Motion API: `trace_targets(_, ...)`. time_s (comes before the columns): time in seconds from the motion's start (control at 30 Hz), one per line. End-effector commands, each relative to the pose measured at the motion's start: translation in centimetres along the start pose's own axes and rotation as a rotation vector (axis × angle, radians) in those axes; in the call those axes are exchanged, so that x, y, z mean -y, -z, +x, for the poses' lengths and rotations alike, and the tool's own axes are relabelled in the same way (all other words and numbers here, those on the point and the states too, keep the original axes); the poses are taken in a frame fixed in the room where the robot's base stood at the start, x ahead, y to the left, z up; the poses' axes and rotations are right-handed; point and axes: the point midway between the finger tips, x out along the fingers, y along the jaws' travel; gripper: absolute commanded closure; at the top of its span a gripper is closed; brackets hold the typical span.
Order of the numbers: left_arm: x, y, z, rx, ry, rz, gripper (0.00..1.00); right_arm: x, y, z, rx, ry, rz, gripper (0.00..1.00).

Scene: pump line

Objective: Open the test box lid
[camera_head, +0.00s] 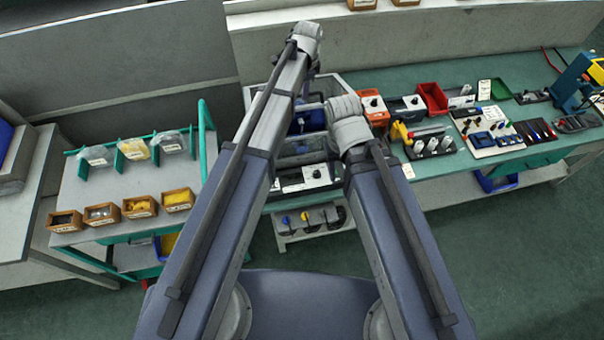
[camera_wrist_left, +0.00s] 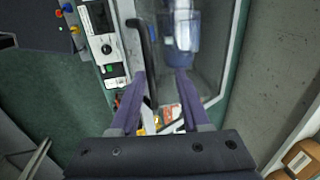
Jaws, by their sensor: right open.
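The test box (camera_head: 318,184) stands ahead between my arms, mostly hidden behind them. Its clear lid (camera_wrist_left: 213,70) looks down over the box in the left wrist view, and a blue pump (camera_wrist_left: 183,32) shows through it. A dark bar handle (camera_wrist_left: 148,45) runs along the lid's edge beside the control panel (camera_wrist_left: 104,42). My left gripper (camera_wrist_left: 161,75) is open, with the handle's lower end between its fingers in the picture, nearer the left finger. I cannot tell if they touch. My right gripper (camera_head: 349,124) is open near the box's right side; its fingers are mostly hidden.
A green bench (camera_head: 470,180) with a red bin (camera_head: 432,97), tools and trays extends to the right. A cart (camera_head: 92,187) with small orange bins and bags stands at left. A wall panel (camera_head: 290,40) rises behind the box. The floor at lower right is clear.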

Motion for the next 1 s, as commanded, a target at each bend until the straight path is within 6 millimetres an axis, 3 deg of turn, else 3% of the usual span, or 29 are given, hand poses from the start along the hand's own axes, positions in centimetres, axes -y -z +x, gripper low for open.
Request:
trace_targets(0.03, -1.1, -0.1, 1.4, 0.0, 0.001, 0.001, 0.55, 0.1, 0.1, 1.6, 0.0, 0.0, 0.0, 0.5)
trace_targets(0.33, -4.6, 0.0, 5.4, 0.0, 0.0, 0.001, 0.55, 0.6, 0.4, 6.1, 0.0, 0.0, 0.0, 0.5)
trace_targets(0.8, -7.2, 0.0, 9.5, 0.0, -0.001, 0.0, 0.55, 1.0, 0.6, 10.7, 0.0, 0.0, 0.0, 0.5)
trace_targets(0.83, -7.0, 0.0, 8.1, 0.0, -0.001, 0.0, 0.55, 0.8, 0.6, 9.3, 0.0, 0.0, 0.0, 0.5)
trace_targets(1.0, -7.0, 0.0, 6.2, 0.0, -0.001, 0.0, 0.55, 0.7, 0.4, 7.4, 0.0, 0.0, 0.0, 0.5)
